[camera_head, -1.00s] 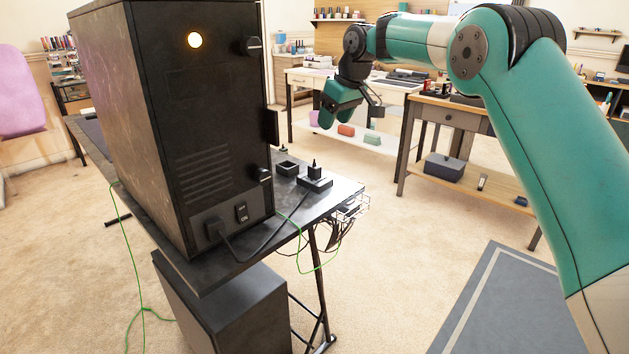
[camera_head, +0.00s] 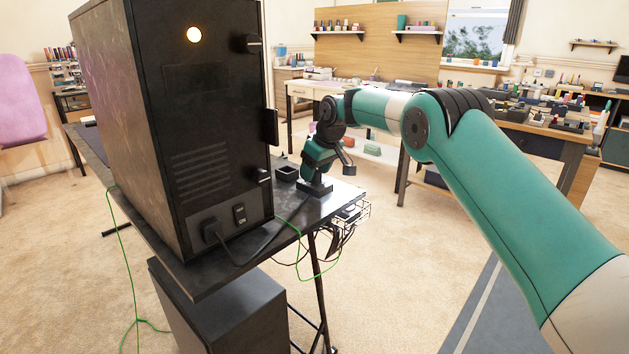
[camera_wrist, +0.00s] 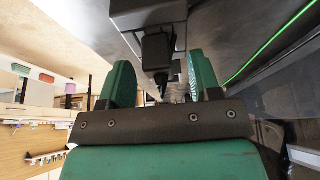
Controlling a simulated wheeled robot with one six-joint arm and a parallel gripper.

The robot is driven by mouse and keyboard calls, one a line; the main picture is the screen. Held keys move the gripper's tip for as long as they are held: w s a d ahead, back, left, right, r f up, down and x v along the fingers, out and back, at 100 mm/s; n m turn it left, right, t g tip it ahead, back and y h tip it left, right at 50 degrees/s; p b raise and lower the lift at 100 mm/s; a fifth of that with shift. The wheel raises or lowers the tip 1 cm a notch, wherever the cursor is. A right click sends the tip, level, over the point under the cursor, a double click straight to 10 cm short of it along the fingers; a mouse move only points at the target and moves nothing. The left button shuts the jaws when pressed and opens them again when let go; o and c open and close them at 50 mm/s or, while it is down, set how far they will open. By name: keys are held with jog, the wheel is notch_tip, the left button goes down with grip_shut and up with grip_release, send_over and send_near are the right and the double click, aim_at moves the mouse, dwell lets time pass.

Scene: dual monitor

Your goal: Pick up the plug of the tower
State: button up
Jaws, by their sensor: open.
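The black tower (camera_head: 200,120) stands upright on the dark table, with a lit round button near its top. A cable plug (camera_head: 212,229) sits in its lower panel, and its cord runs right to a black socket block (camera_head: 314,190) at the table's edge. My gripper (camera_head: 316,178) is right above this block and hides the plug there. In the wrist view, the black plug (camera_wrist: 157,52) sticks out of the block (camera_wrist: 148,16). My gripper's green fingers (camera_wrist: 159,66) are open, one on each side of the plug. I cannot tell whether either touches it.
A small open black box (camera_head: 287,173) lies on the table (camera_head: 262,242) left of my gripper. A wire basket (camera_head: 352,212) with cables hangs at the table's right edge. A green cable (camera_head: 122,235) runs down to the floor. A dark case (camera_head: 225,310) stands below.

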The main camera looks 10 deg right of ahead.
jog(key=shift+w+a+f, duration=0.1)
jog(key=shift+w+f, duration=0.05)
jog(key=shift+f, duration=0.35)
jog(key=c, duration=1)
jog(key=shift+r, duration=0.15)
notch_tip(320, 180, up, 24)
jog(key=p, duration=1.7)
jog(key=shift+r+p, duration=0.25)
jog(key=shift+p, duration=0.1)
jog(key=shift+f, duration=0.15)
